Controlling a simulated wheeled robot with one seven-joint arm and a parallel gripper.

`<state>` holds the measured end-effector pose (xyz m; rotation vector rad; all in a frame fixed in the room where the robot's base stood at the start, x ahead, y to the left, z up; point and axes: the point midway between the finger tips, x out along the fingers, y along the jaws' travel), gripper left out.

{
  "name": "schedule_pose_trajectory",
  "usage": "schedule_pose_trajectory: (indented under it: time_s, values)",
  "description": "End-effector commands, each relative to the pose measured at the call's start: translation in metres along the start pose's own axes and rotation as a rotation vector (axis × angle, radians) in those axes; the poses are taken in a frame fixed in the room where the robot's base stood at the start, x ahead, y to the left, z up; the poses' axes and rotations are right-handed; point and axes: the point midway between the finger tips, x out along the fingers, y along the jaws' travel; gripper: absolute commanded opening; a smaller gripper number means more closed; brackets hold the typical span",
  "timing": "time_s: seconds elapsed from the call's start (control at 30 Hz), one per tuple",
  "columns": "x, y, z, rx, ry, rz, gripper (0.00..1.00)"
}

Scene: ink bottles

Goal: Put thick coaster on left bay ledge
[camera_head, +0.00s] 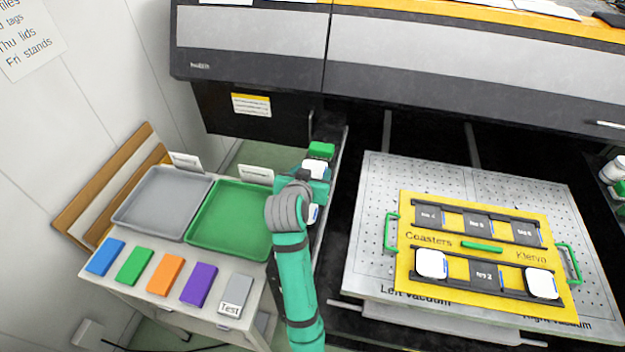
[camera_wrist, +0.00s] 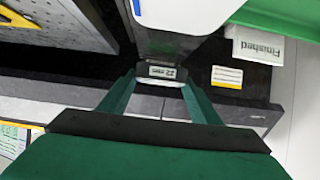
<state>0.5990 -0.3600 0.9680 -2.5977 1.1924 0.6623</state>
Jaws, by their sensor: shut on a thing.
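My gripper (camera_head: 314,186) is over the narrow dark bay between the green tray and the perforated platform. White also shows beside my wrist in the head view (camera_head: 313,213). The left bay ledge (camera_head: 338,158) runs along the bay, partly hidden by my arm. Two white coasters (camera_head: 431,263) (camera_head: 541,283) sit on the yellow board.
A green block (camera_head: 321,150) is just beyond my gripper. The green tray (camera_head: 228,212) and grey tray (camera_head: 160,198) stand left, above several coloured blocks. The yellow board (camera_head: 465,215) lies on the perforated platform (camera_head: 372,215) at right. The machine front (camera_head: 250,50) rises behind.

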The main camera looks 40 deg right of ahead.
Motion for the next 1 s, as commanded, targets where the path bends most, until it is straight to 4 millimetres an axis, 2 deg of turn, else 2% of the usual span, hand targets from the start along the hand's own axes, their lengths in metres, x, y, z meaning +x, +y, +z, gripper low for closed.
schedule_pose_trajectory:
  time_s: [0.27,0.67,0.7,0.73,0.77,1.0]
  values:
    - [0.020,0.000,0.028,0.001,-0.001,0.006,0.28]
    - [0.022,0.000,0.033,0.002,0.000,0.005,0.28]
    - [0.023,0.000,0.033,0.002,-0.001,0.005,0.65]
    - [0.022,-0.001,0.033,0.002,-0.001,0.005,0.72]
    - [0.022,-0.001,0.033,0.002,-0.001,0.005,0.76]
    - [0.022,-0.002,0.033,0.001,-0.001,0.003,0.76]
